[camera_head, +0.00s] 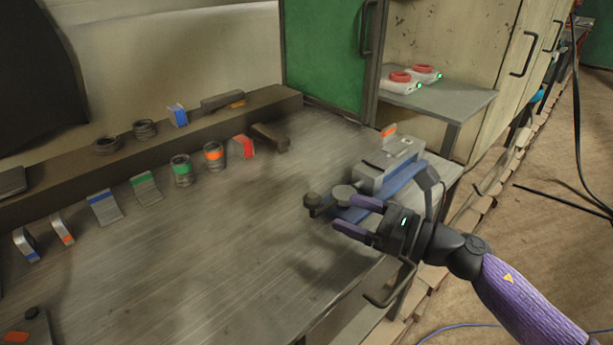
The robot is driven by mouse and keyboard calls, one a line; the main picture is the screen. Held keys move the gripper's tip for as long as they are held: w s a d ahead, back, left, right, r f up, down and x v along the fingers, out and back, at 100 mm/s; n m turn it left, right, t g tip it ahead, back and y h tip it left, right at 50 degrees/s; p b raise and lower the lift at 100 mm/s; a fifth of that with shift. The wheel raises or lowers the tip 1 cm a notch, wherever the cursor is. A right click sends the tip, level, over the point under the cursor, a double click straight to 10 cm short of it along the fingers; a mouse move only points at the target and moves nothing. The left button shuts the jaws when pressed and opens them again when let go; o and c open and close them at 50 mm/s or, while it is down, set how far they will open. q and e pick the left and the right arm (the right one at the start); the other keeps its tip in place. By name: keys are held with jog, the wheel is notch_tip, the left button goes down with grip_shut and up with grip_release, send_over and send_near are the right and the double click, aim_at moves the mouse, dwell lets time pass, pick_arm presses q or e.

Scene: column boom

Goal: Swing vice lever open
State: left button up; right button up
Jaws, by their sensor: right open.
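The vice (385,165) is a grey block on a blue base, near the right end of the workbench. An orange tab stands up behind it. A round grey disc and a dark knob (312,200), which looks like the end of the vice lever, show at its front left. My right gripper (341,212) comes in from the lower right, just in front of the vice. Its purple fingers are apart and their tips are close to the knob. I cannot tell whether they touch the lever, since the fingers partly hide it. My left gripper is not in view.
The workbench (220,250) is clear in the middle. A side table (455,100) behind the vice holds two white devices with red rings. A green cabinet door (322,50) stands behind the bench.

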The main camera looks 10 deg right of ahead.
aim_at(304, 197)
jog(key=x, duration=0.9)
jog(key=shift+a, duration=0.25)
grip_shut()
dwell(1.0)
